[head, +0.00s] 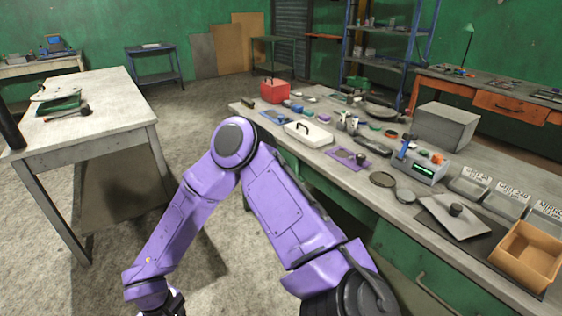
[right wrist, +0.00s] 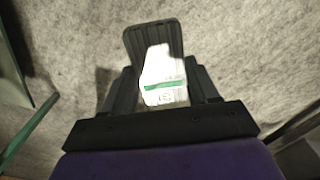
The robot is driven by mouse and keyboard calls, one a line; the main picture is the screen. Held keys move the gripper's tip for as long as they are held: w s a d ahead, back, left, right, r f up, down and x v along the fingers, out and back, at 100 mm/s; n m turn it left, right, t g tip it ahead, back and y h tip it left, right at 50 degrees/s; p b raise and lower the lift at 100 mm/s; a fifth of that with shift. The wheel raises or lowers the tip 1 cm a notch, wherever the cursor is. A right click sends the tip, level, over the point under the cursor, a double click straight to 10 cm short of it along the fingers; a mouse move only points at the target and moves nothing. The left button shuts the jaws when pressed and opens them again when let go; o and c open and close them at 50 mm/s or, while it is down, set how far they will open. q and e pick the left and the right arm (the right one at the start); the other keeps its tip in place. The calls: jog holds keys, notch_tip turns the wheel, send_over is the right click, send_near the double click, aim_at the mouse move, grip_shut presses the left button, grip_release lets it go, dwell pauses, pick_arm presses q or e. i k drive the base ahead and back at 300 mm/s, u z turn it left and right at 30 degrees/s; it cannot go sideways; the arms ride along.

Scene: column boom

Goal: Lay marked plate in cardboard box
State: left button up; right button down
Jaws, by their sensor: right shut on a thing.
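My right gripper (head: 172,305) hangs low over the floor at the bottom left of the head view, partly cut off by the frame edge. In the right wrist view my right gripper (right wrist: 158,85) is shut on a small white piece with a green band (right wrist: 162,75). The piece bears small dark marks too blurred to read, and looks like the marked plate. A ridged finger pad shows behind it. The open cardboard box (head: 505,264) stands on the long bench at the lower right, far from this gripper. Its visible inside looks empty. My left gripper is out of view.
The long bench (head: 335,170) carries many tools. A grey plate with a black knob (head: 455,222) lies beside the box, near labelled bins (head: 470,182). A grey block (head: 445,127) stands behind. Another table (head: 100,95) stands at left, with open floor between.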

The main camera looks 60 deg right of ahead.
aim_at(525, 261)
jog(key=z, duration=0.25)
jog(key=k, duration=1.55)
jog(key=z, duration=0.7)
